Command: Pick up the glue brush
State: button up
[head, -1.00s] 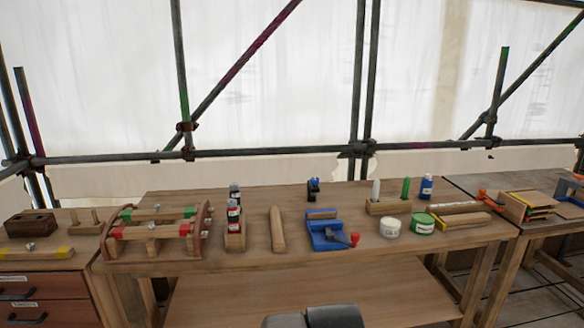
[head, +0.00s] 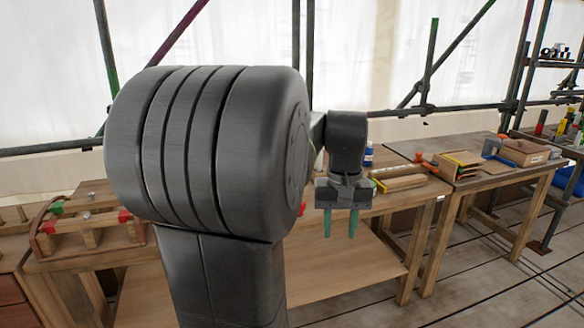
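I cannot make out a glue brush in the head view. My arm covers the middle of the main workbench (head: 408,199), where it could be hidden. My gripper (head: 341,224) hangs in front of the bench's right part, pointing down. Its two green-tipped fingers are apart, with nothing seen between them. A blue bottle (head: 368,155) shows just behind my gripper on the bench.
A wooden clamping frame with red and green pieces (head: 90,225) stands on the left. Wooden bars (head: 403,183) lie on the bench's right end. A second bench (head: 470,180) holds stacked boards (head: 461,160) and a wooden box (head: 523,152). Scaffold poles stand behind.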

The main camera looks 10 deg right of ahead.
aim_at(319, 165)
jog(key=i+l+u, duration=0.2)
jog(key=l+u, duration=0.25)
jog(key=i+l+u, duration=0.1)
jog(key=l+u, duration=0.25)
jog(key=u, duration=0.15)
jog(key=i+l, duration=0.15)
jog(key=l, duration=0.25)
jog(key=i+l+u, duration=0.1)
jog(key=l, duration=0.35)
jog(key=i+l, duration=0.2)
jog(key=l, duration=0.25)
jog(key=i+l+u, duration=0.1)
jog(key=l, duration=0.3)
jog(key=i+l, duration=0.15)
jog(key=l, duration=0.3)
jog(key=i+l+u, duration=0.1)
jog(key=l, duration=0.35)
